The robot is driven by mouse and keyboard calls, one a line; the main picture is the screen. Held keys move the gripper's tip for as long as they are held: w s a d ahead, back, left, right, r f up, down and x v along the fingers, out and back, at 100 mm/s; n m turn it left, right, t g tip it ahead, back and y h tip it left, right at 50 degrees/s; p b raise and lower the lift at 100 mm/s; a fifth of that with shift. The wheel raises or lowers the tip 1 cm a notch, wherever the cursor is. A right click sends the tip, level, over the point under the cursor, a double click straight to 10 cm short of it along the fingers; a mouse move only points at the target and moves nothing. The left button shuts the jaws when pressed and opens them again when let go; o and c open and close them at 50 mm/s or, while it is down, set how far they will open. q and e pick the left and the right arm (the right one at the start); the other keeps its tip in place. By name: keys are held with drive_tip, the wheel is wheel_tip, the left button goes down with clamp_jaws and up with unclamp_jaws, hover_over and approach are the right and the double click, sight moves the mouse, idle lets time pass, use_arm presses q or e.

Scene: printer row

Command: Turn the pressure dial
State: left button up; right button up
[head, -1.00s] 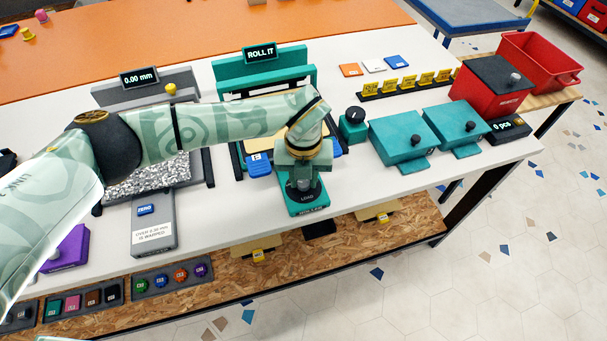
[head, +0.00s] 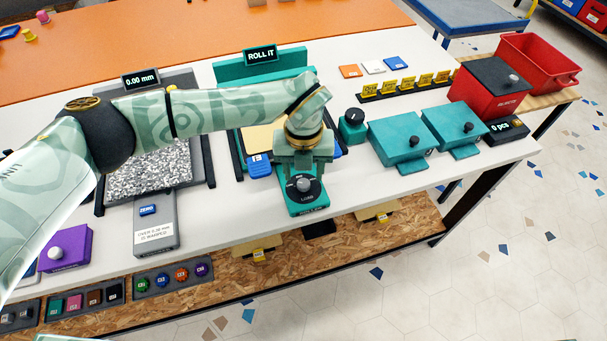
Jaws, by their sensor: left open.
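My left gripper (head: 304,160) is open, its fingers pointing down just behind and above a round black dial (head: 311,194) with a grey knob and the word LOAD. This dial sits on the teal front block of the ROLL IT machine (head: 232,70). The knob looks clear of the fingers, though I cannot tell the exact gap. A second black dial (head: 354,114) with a white mark stands on a small teal block to the right of the machine. No label reading pressure is legible on either. My left forearm hides part of the machine. My right gripper is out of view.
A blue button (head: 259,165) is left of the gripper. A grey machine (head: 184,82) reading 0.00 mm stands at left. The front table edge is close.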

sight(303, 183)
use_arm(q)
wheel_tip(303, 183, up, 13)
drive_tip(key=p, duration=0.2)
idle(0.4)
